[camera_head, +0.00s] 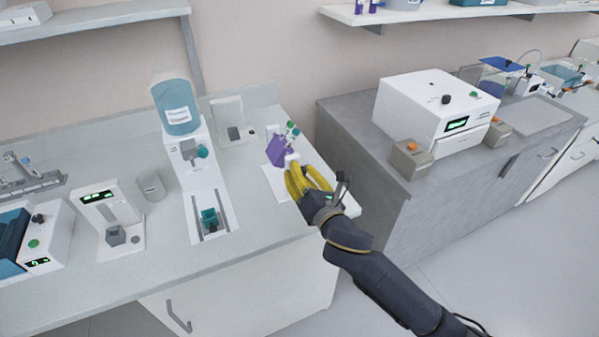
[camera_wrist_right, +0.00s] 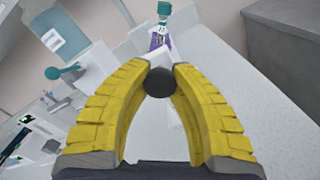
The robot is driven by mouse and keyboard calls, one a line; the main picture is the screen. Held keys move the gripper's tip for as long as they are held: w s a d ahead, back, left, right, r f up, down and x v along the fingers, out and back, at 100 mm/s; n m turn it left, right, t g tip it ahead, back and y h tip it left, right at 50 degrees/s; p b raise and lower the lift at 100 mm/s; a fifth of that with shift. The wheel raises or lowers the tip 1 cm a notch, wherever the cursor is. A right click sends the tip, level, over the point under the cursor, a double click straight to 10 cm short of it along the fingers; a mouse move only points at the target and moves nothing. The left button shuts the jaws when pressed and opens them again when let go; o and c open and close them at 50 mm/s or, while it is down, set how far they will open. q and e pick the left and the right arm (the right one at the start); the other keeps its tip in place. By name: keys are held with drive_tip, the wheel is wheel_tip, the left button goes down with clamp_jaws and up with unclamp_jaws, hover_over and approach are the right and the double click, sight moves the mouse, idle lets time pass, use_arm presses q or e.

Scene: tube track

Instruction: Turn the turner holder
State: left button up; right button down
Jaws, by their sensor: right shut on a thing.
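A purple holder (camera_head: 277,151) stands on a white-based device on the bench, with green-capped parts beside it. I take it for the turner holder. It also shows in the right wrist view as a purple piece (camera_wrist_right: 160,40) under a teal cap (camera_wrist_right: 164,10). My right gripper (camera_head: 305,177) is at the front of this device. Its yellow fingers are closed around a dark round knob (camera_wrist_right: 160,82), seen between the tips in the right wrist view. In the head view, the fingers hide the knob and part of the device. My left gripper is not in view.
To the left stands a dispenser with a blue bottle (camera_head: 179,104). A grey cup (camera_head: 151,186) and a small white instrument (camera_head: 112,218) are further left. A grey cabinet with a white machine (camera_head: 435,112) stands to the right, across a gap from the bench.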

drive_tip(key=shift+m, duration=11.7)
drive_tip(key=c, duration=1)
unclamp_jaws()
drive_tip(key=v, duration=1.2)
drive_tip(key=shift+f, duration=0.1)
